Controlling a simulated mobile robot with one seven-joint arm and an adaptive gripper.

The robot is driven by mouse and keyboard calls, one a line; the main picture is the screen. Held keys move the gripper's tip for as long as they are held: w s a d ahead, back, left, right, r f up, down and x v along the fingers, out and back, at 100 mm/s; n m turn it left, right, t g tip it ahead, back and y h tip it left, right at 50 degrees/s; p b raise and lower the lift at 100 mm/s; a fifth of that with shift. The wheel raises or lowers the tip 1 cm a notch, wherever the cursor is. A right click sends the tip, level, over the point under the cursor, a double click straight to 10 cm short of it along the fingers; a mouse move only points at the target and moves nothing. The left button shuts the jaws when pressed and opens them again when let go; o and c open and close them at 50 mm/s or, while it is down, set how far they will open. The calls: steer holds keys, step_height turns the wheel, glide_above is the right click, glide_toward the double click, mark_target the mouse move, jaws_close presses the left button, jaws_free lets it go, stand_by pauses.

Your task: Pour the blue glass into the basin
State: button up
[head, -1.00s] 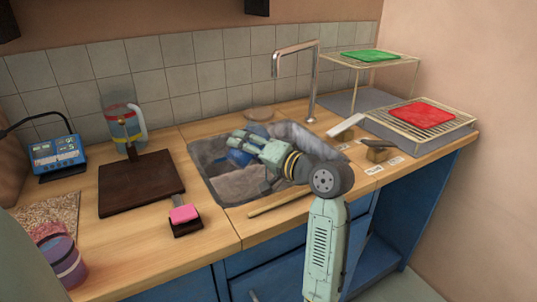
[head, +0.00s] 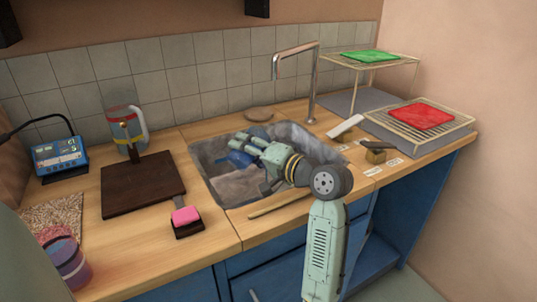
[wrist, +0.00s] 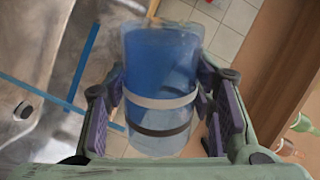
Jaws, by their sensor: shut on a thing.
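The blue glass (wrist: 160,60) is held between the two fingers of my gripper (wrist: 162,105) in the wrist view. It is clear with blue in it, and has a white band and a dark band. In the head view my gripper (head: 252,148) is over the basin (head: 300,137), a grey stone-like sink set into the wooden counter. The glass shows there as a blue shape (head: 237,158) at the fingertips, strongly tilted over the basin and partly hidden by the fingers. I cannot tell whether anything is flowing out.
A chrome tap (head: 314,85) arches behind the basin. A wooden stick (head: 278,206) lies at its front edge. A dark board (head: 140,183), a jug (head: 125,128) and a pink-topped block (head: 186,218) stand left. A wire rack with a red cloth (head: 420,115) stands right.

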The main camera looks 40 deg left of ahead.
steer(key=shift+m+p, duration=0.4)
steer(key=shift+p, duration=0.25)
steer(key=shift+w+f+m+g+p, duration=0.3)
steer(key=shift+w+m+p, duration=0.45)
steer(key=shift+p, duration=0.65)
steer(key=shift+w+r+m+p, duration=0.2)
steer(key=shift+r+m+p, duration=0.4)
steer(key=shift+p, duration=1.3)
steer(key=shift+f, duration=0.25)
